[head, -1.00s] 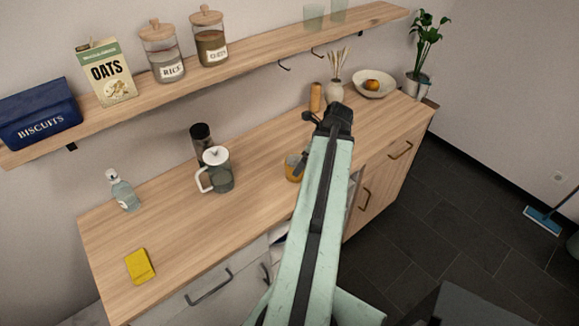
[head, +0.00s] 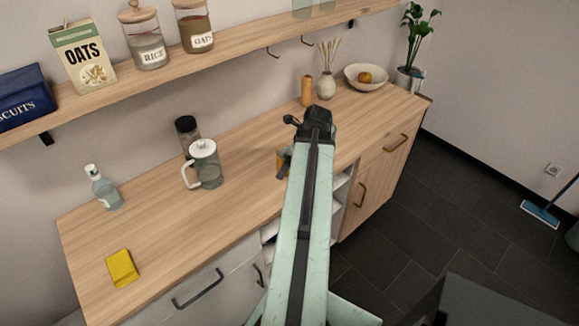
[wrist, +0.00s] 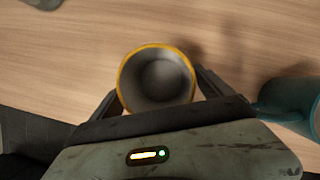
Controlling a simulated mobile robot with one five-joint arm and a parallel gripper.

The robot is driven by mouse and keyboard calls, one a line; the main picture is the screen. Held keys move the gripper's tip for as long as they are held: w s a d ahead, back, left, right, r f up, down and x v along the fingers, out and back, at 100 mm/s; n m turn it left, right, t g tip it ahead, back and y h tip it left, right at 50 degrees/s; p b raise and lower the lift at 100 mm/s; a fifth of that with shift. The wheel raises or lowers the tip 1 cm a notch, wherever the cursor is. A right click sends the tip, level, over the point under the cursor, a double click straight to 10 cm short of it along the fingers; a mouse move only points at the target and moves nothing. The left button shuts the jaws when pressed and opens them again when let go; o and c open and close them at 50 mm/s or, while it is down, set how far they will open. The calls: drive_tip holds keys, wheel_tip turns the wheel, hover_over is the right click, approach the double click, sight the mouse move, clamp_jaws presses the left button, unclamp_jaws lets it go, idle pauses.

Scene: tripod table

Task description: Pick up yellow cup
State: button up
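The yellow cup (wrist: 126,66) shows from above in the wrist view, with a yellow rim and a grey, empty inside. In the head view only a sliver of the cup (head: 280,158) shows on the wooden counter beside my gripper. My gripper (wrist: 156,82) has one dark finger on each side of the cup. Both fingertips are very close to its wall, and I cannot tell whether they press on it. In the head view my gripper (head: 284,165) and arm hide most of the cup.
A teal mug (wrist: 296,100) stands right of my gripper in the wrist view. On the counter (head: 170,235) are a glass press (head: 206,168), a dark-lidded jar (head: 187,128), a bottle (head: 104,188) and a yellow sponge (head: 122,268). A shelf (head: 235,45) runs above.

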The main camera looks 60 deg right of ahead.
drive_tip(key=c, duration=1.8)
drive_tip(key=shift+o, duration=0.2)
drive_tip(key=shift+r+p, duration=0.55)
drive_tip(key=shift+r, duration=0.05)
wheel_tip(320, 180, up, 3)
drive_tip(key=p, duration=0.3)
drive_tip(key=shift+r, duration=0.1)
drive_tip(key=s+d, duration=0.2)
drive_tip(key=s, duration=0.5)
drive_tip(key=s+d, duration=0.3)
drive_tip(key=s, duration=0.5)
drive_tip(key=shift+s+r+p, duration=0.2)
drive_tip(key=shift+r+p, duration=0.15)
drive_tip(key=shift+p, duration=0.1)
